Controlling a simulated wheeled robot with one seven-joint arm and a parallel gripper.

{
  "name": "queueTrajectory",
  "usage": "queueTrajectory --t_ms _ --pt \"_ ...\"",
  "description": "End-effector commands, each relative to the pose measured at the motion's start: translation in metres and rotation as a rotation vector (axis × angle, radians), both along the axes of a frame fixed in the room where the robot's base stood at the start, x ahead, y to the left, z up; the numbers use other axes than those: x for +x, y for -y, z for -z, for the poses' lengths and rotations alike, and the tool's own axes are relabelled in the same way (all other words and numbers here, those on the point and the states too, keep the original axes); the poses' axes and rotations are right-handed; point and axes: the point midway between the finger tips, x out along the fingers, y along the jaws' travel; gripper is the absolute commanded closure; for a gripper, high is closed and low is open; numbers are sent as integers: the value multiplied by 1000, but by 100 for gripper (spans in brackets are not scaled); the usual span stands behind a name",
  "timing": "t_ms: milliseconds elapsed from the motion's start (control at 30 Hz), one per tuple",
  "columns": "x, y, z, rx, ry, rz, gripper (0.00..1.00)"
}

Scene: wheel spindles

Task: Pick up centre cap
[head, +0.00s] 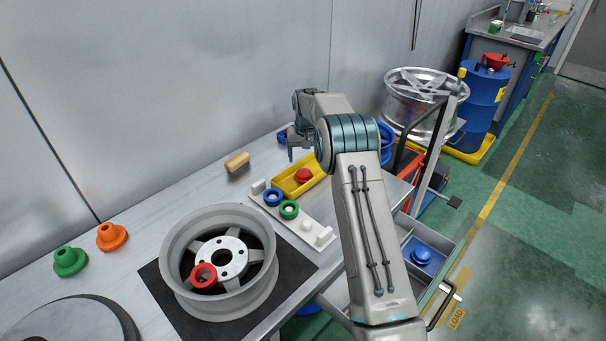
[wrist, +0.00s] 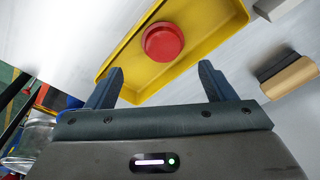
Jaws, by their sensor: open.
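A round red cap (head: 303,175), which I take to be the centre cap, lies in a shallow yellow tray (head: 281,187) on the bench. In the wrist view the red cap (wrist: 162,42) sits inside the yellow tray (wrist: 196,68), apart from the tray's long walls. My gripper (wrist: 161,67) is open and empty, with one finger on each side of the cap in the picture, short of it. In the head view my gripper (head: 292,153) hangs above the bench by the far end of the tray; its second finger is hard to make out there.
A white peg board (head: 320,235) with blue (head: 273,198) and green (head: 289,210) rings lies in front of the tray. A tan-topped block (head: 237,163) lies to its left. A wheel rim (head: 185,230) with a red ring (head: 203,276) stands on a black mat (head: 302,264).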

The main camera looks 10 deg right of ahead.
Motion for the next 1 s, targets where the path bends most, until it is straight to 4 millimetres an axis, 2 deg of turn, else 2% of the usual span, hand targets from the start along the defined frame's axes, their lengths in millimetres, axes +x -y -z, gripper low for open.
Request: queueTrajectory --t_ms 100,267,600,900,1000 --pt "2 -1 14 0 -1 -2 24" --pt "3 -3 23 0 0 -3 24" --pt "8 -7 66 -1 -1 -4 24" --pt "9 -6 71 0 2 -4 24" --pt "9 -6 71 0 1 -4 51"
